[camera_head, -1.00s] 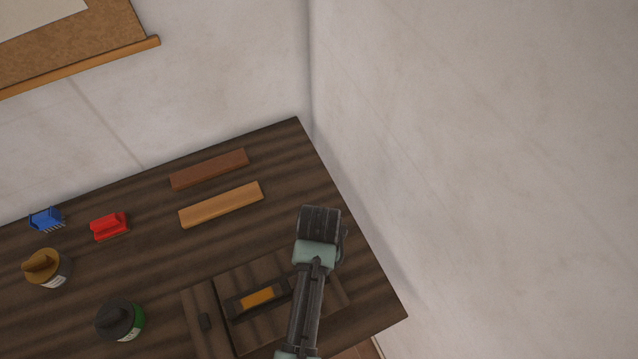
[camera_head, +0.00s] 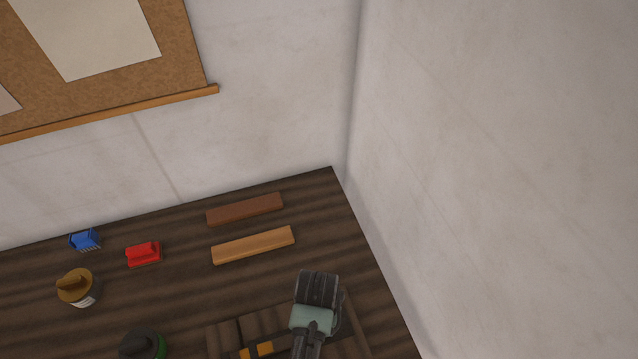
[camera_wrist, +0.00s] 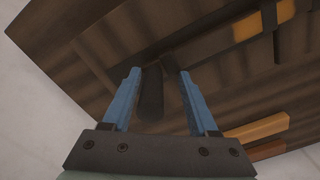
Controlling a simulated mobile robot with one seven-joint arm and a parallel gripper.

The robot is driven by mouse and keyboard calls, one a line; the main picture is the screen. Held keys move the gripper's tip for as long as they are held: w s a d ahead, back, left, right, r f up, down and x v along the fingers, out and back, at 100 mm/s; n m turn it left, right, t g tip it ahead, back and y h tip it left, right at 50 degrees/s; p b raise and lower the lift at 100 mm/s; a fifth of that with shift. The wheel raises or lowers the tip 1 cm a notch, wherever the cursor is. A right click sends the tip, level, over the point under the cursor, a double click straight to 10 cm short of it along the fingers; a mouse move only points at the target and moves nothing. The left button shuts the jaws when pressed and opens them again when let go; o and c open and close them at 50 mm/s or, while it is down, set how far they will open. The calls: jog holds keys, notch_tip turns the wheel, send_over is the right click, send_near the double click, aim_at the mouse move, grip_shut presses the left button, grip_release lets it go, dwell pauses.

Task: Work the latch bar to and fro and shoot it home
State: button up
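The latch bar (camera_head: 265,349) shows as orange-brown wood on a dark wooden board (camera_head: 279,325) at the bottom edge of the head view. A dark strap crosses it, with orange on both sides. The bar also shows at the upper right of the wrist view (camera_wrist: 247,27). My gripper (camera_wrist: 160,74) is open, its two blue fingers apart. A dark rounded knob (camera_wrist: 150,95) shows between the fingers, closer to the left one. I cannot tell whether a finger touches it. In the head view my arm hides the fingers and the bar's right part.
On the bench lie a reddish-brown block (camera_head: 245,209) and a lighter wooden block (camera_head: 253,245). A wall rises close at the right.

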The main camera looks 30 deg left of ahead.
jog(key=shift+w+d, duration=0.1)
jog(key=shift+d, duration=0.1)
jog(key=shift+r, duration=0.1)
notch_tip(320, 180, up, 13)
jog(key=shift+a+f, duration=0.1)
dwell(0.5)
